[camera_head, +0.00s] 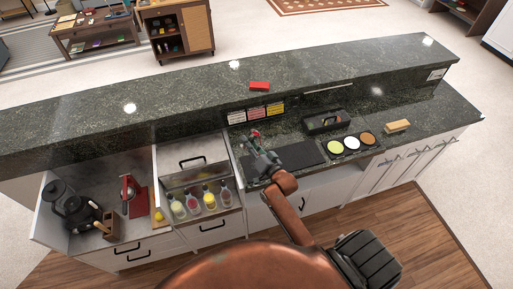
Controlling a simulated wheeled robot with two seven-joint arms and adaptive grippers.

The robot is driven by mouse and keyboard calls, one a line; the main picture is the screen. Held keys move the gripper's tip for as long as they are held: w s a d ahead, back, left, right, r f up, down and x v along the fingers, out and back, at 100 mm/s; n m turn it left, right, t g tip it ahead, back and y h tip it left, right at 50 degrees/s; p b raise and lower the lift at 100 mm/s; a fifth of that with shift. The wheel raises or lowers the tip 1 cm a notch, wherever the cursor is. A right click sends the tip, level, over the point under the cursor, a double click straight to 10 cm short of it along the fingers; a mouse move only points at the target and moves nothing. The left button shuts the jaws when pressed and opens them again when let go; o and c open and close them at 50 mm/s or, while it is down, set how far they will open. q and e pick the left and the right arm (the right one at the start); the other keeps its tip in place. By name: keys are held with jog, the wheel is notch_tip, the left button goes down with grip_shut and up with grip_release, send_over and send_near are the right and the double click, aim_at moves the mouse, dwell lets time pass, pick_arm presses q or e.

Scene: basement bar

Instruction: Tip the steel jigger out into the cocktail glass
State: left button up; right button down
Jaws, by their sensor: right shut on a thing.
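My right gripper (256,146) is over the lower dark stone counter, near the middle of the head view. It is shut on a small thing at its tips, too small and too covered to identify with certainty. A bit of red shows at the fingertips. I cannot make out the steel jigger or the cocktail glass as separate things; the gripper and arm cover part of the counter there. My left gripper is not in view.
A raised stone ledge (100,112) runs behind the counter, with a red block (260,86) on it. Several bottles (194,205) stand left of my arm. A black caddy (326,122), a tray with three round bowls (352,143) and a brush (397,126) are to the right.

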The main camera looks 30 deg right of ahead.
jog(key=shift+a+f+m+t+b, duration=0.2)
jog(key=shift+f+m+b, duration=0.1)
jog(key=shift+m+b, duration=0.6)
jog(key=shift+a+f+m+t+b, duration=0.1)
jog(key=shift+f+m+t+b, duration=0.15)
jog(key=shift+m+b, duration=0.65)
dwell(0.4)
jog(key=shift+r+m+b, duration=0.35)
jog(key=shift+m+b, duration=0.25)
jog(key=shift+b, duration=0.2)
dwell(0.4)
jog(key=shift+f+m+t+b, duration=0.25)
jog(key=shift+f+m+b, duration=0.1)
jog(key=shift+m+b, duration=0.7)
jog(key=shift+r, duration=0.2)
dwell(0.3)
jog(key=shift+a+r+m+h+p, duration=0.15)
jog(key=shift+r+m+h+p, duration=0.2)
jog(key=shift+m+p, duration=0.5)
jog(key=shift+f+n+b, duration=0.65)
jog(key=shift+n+b, duration=0.15)
jog(key=shift+b, duration=0.2)
jog(key=shift+r+n+p, duration=0.6)
jog(key=shift+n+p, duration=0.4)
jog(key=shift+p, duration=0.25)
jog(key=shift+f, duration=0.15)
